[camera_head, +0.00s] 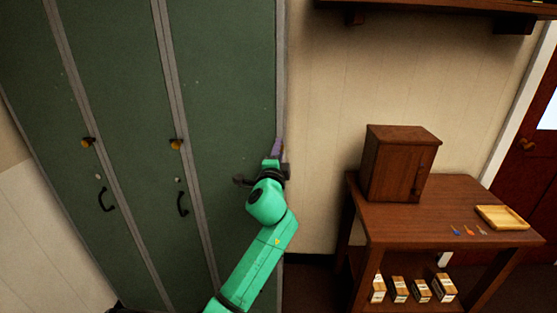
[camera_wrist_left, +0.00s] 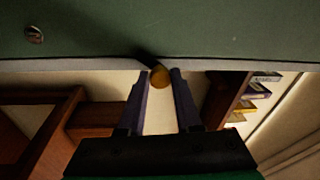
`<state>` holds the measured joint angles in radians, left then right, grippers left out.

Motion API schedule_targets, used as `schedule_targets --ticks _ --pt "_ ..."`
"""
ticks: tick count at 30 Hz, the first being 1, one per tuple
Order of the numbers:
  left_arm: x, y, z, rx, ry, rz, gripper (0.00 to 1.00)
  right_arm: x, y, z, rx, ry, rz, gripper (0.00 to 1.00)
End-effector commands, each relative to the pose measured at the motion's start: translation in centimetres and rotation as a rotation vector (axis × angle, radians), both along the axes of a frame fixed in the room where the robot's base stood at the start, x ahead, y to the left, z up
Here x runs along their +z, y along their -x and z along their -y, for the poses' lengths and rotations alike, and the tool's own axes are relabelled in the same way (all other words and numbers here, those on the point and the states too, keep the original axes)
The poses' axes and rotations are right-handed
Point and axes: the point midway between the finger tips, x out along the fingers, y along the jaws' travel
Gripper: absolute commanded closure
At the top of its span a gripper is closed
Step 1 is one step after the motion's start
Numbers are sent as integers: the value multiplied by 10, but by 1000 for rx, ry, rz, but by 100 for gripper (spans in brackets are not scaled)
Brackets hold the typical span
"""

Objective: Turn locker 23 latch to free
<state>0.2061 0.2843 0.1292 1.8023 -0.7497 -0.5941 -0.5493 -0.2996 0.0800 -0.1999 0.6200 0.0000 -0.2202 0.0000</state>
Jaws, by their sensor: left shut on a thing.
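A tall green locker (camera_head: 222,70) is the rightmost of the row in the head view. I cannot read a number on it. Its latch, with a brass-yellow knob (camera_wrist_left: 159,76) on a dark stem, shows at the door's edge in the left wrist view; in the head view my gripper hides it. My left gripper (camera_head: 278,149) reaches the right edge of this locker. In the left wrist view its two fingers (camera_wrist_left: 161,80) are shut on the knob, one on each side. My right gripper is in neither view.
Two more latches, a left one (camera_head: 88,142) and a middle one (camera_head: 176,144), sit on the other doors above dark handles. A wooden table (camera_head: 405,222) to the right bears a small cabinet (camera_head: 398,165) and a yellow tray (camera_head: 502,217). Small boxes (camera_head: 421,291) stand below.

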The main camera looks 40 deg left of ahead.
Motion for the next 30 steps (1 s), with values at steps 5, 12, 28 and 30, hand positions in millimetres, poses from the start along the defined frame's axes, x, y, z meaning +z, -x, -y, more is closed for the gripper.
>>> schedule_targets --ticks 5,12,28,30 --pt "-4 0 1 0 133 105 100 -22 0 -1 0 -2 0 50" --pt "-3 0 1 -1 303 234 100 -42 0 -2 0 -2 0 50" --pt "0 -1 1 -1 505 388 100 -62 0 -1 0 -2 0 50" --pt "1 -1 1 0 511 393 100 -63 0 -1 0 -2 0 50"
